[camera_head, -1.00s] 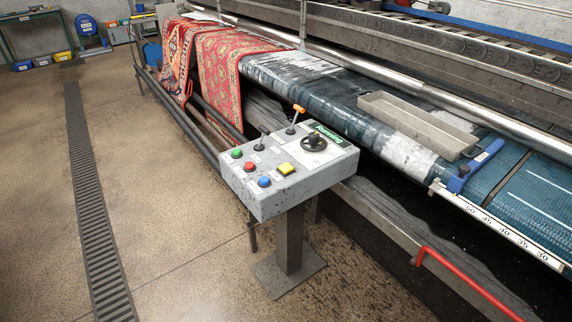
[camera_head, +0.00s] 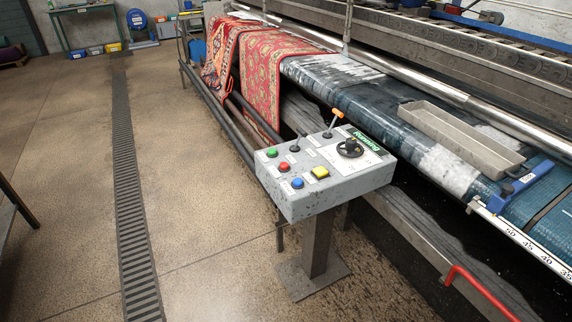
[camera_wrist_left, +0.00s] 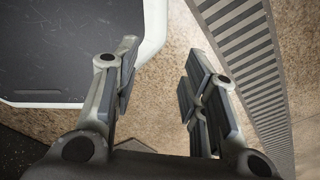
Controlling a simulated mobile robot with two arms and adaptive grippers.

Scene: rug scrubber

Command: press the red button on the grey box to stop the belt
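The grey box (camera_head: 330,200) stands on a post in the middle of the head view. The red button (camera_head: 284,167) is on its top at the left, between a green button (camera_head: 272,152) and a blue button (camera_head: 297,183). A green label reading "Running" (camera_head: 369,142) is at the back of the panel. The belt (camera_head: 360,98) runs behind the box. My left gripper (camera_wrist_left: 160,85) shows only in the left wrist view, open and empty above the floor, with no part of the box there. My right gripper is in neither view.
A yellow button (camera_head: 320,172), a black handwheel (camera_head: 350,148) and an orange-topped lever (camera_head: 333,120) share the panel. Red rugs (camera_head: 270,75) hang over the belt. A red rail (camera_head: 480,290) is at lower right. The floor left of the box is open, with a drain grate (camera_head: 130,210).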

